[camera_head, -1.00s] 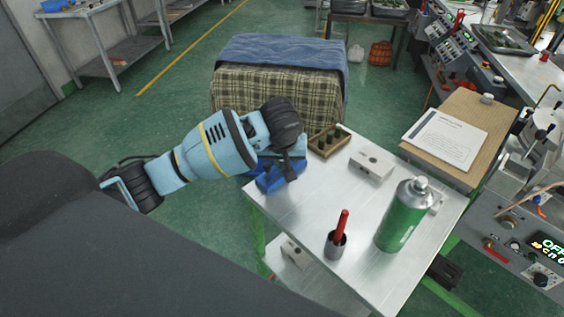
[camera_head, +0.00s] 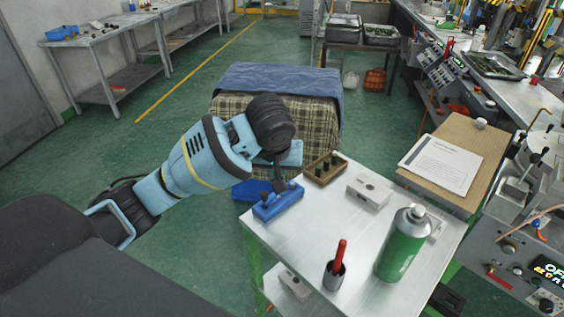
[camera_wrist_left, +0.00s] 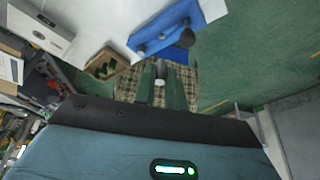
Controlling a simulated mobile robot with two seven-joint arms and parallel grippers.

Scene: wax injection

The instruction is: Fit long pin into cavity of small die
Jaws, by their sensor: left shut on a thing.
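The small die appears to be the blue block (camera_head: 278,203) on the left corner of the metal table, with small knobs on top. In the left wrist view the blue block (camera_wrist_left: 165,30) is at the top, and a dark round knob (camera_wrist_left: 187,37) stands out from it. My left gripper (camera_head: 281,181) is just above and behind the block in the head view. In the wrist view its fingers (camera_wrist_left: 160,80) are shut on a slim thing with a pale tip, likely the long pin, mostly hidden by the fingers. The die's cavity cannot be made out. My right gripper is not in view.
A wooden tray (camera_head: 312,178) with green pieces and a grey block with a hole (camera_head: 370,190) are right of the die. A green spray can (camera_head: 402,245) and a cup with a red handle (camera_head: 335,274) stand nearer. The middle of the metal table is clear.

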